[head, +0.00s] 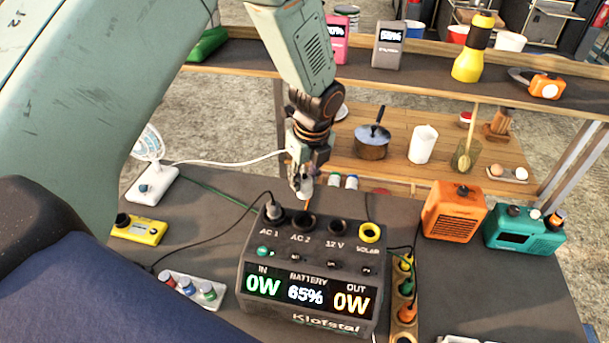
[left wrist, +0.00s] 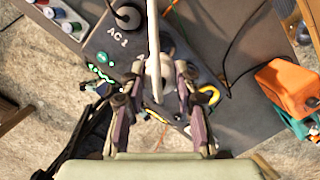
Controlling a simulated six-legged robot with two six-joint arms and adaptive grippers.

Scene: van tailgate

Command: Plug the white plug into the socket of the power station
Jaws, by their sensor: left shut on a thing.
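The white plug (head: 306,188) is held in my left gripper (head: 304,180), just above and behind the AC 2 socket (head: 303,219) of the power station (head: 310,275). A gap seems to show between plug and socket. In the left wrist view the gripper (left wrist: 160,112) has its fingers on both sides of the plug, and the white cord (left wrist: 153,45) runs up between them. A plug with a black cord (head: 273,210) sits in AC 1. The display reads 65% battery, IN 0W and OUT 0W. My right gripper is not in view.
The white cord leads left to a white fan (head: 150,165). An orange box (head: 453,210) and teal radio (head: 523,231) stand right. Shelves rise behind.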

